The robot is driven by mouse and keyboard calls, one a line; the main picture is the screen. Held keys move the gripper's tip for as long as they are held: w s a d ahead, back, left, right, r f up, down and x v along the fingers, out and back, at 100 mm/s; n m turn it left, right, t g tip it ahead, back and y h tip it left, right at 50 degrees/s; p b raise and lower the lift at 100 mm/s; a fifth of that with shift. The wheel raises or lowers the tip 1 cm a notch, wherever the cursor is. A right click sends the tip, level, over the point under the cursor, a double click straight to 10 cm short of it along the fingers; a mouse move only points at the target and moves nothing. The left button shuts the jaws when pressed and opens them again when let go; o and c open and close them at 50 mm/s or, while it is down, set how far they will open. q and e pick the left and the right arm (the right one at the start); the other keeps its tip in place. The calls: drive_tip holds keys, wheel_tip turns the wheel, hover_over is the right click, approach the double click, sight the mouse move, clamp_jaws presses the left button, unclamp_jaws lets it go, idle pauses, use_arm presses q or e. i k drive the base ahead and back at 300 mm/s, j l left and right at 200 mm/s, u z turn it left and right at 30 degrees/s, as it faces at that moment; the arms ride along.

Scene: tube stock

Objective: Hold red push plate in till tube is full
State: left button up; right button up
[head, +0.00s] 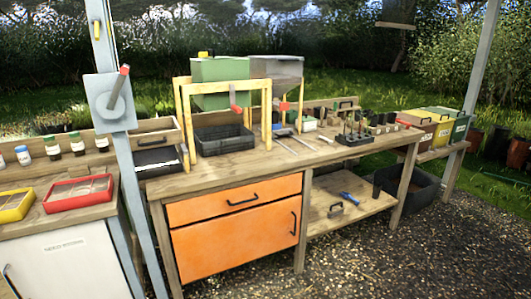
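Two hoppers, one green (221,71) and one grey (277,69), sit in a wooden frame on the workbench. A small red part (234,98), perhaps the push plate, hangs below the green hopper. Another red part (284,106) shows below the grey hopper. I cannot tell which is the push plate or whether it is pushed in. A black crate (224,139) stands under the green hopper. Several small dark tubes or pots stand by a black rack (354,138) on the bench; their fill cannot be seen. Neither of my grippers is in view.
A grey post (130,190) with a red-handled crank (116,90) stands at left front. Red (79,194) and yellow (14,205) trays lie on the left counter. Orange drawers (238,228) fill the bench front. Gravel ground (380,260) is open at front right.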

sight(283, 106)
drive_tip(key=i+j+z, duration=0.15)
drive_tip(key=i, duration=1)
drive_tip(key=l+u, duration=0.15)
drive_tip(key=u, duration=0.25)
drive_tip(key=i+l+u, duration=0.1)
drive_tip(key=u, duration=0.35)
drive_tip(key=l+u, duration=0.25)
drive_tip(key=u, duration=0.15)
drive_tip(key=l+u, duration=0.3)
drive_tip(key=l, duration=0.15)
drive_tip(key=k+l+u, duration=0.15)
drive_tip(key=l+u, duration=0.15)
drive_tip(key=k+l, duration=0.1)
drive_tip(key=l, duration=0.25)
drive_tip(key=k+l, duration=0.1)
drive_tip(key=l, duration=0.3)
drive_tip(key=l+u, duration=0.1)
drive_tip(key=l, duration=0.25)
drive_tip(key=k+l, duration=0.15)
drive_tip(key=l, duration=0.2)
drive_tip(key=k+l+u, duration=0.1)
drive_tip(key=l, duration=0.25)
